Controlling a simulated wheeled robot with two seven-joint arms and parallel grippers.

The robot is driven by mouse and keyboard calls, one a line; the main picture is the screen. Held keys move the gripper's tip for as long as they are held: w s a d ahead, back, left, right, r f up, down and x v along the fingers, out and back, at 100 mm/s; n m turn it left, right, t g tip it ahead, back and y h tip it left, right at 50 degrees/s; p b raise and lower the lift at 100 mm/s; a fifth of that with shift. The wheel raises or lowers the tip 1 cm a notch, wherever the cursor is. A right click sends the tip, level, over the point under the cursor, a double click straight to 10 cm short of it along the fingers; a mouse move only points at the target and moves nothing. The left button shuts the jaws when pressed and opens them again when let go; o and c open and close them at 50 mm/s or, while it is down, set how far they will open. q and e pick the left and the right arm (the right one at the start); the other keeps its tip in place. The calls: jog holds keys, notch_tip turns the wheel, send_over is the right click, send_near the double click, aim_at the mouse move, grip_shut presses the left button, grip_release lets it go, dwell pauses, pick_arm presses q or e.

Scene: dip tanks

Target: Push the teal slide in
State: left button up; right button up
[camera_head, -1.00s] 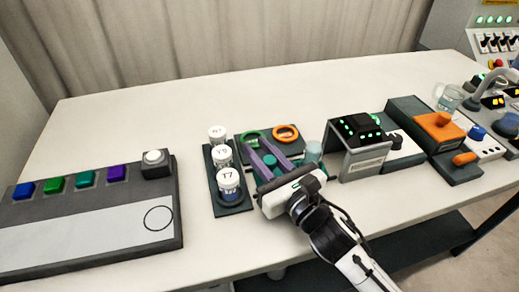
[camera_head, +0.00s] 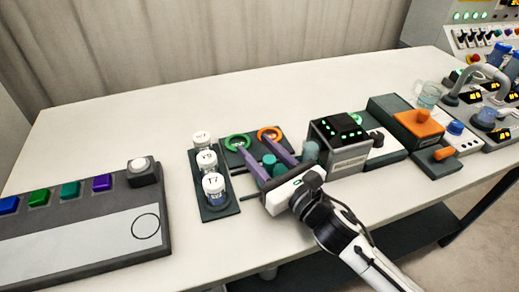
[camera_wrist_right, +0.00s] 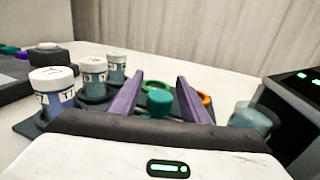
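My right gripper (camera_head: 253,146) is open, its two purple fingers spread apart and reaching over the dark plate (camera_head: 234,162) with the green ring (camera_head: 238,141) and orange ring (camera_head: 269,134). A teal knob (camera_head: 269,160), which looks like the slide's handle, shows between the fingers. In the wrist view the teal knob (camera_wrist_right: 160,102) also stands between the fingers, with a gap on each side. A second teal part (camera_head: 281,170) lies just in front of the gripper body, partly hidden. Whether the slide is in or out cannot be told. My left gripper is not in view.
White-capped jars (camera_head: 213,186) stand in a dark rack left of the gripper. A dull teal cylinder (camera_head: 311,150) and a black-topped box with green lights (camera_head: 340,145) stand close on the right. A button panel (camera_head: 80,225) lies far left. The table behind is clear.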

aim_at(274, 165)
jog(key=v, duration=0.9)
jog(key=shift+s+d+b, duration=0.15)
jog(key=shift+b, duration=0.25)
jog(key=shift+s+d, duration=0.3)
jog(key=shift+s, duration=0.1)
jog(key=shift+r, duration=0.1)
